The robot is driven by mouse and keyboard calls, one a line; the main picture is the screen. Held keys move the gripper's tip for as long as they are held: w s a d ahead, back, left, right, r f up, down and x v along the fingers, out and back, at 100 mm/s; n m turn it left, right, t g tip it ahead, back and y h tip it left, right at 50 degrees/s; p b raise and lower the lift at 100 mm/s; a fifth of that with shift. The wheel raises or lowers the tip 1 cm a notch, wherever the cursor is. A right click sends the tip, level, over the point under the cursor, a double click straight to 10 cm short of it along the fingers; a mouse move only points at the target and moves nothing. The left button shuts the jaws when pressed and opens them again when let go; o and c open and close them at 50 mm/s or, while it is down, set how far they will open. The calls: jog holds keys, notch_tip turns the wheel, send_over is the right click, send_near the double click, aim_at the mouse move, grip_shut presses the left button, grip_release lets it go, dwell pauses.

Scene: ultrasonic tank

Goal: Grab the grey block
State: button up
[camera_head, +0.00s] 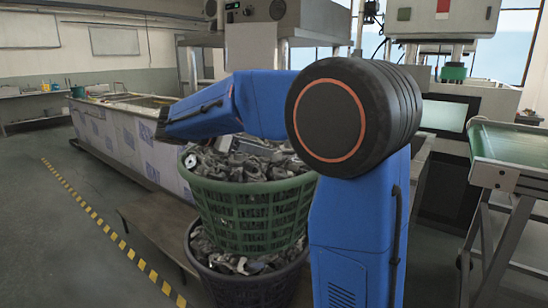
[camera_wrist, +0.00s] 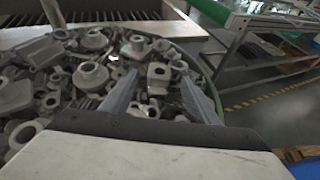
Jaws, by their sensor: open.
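Many grey metal parts fill the green basket (camera_head: 255,215), heaped to its rim. My gripper (camera_wrist: 158,82) is open above the heap in the wrist view, with its two grey fingers apart. A blocky grey part with a round hole (camera_wrist: 159,74) shows between and beyond the fingertips; no contact is visible. A larger smooth grey piece (camera_wrist: 38,50) lies at the left of the heap. I cannot tell for certain which part is the grey block. In the head view my blue arm hides part of the basket, and the gripper fingers cannot be made out.
A dark basket (camera_head: 240,284) of parts is below the green one. A long tank (camera_head: 112,134) stands behind at the left and a green-topped conveyor (camera_head: 515,146) at the right. Yellow-black floor tape (camera_head: 108,234) crosses open floor at the left.

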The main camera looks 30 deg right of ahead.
aim_at(278, 155)
jog(key=shift+x, duration=3)
jog(key=c, duration=1.2)
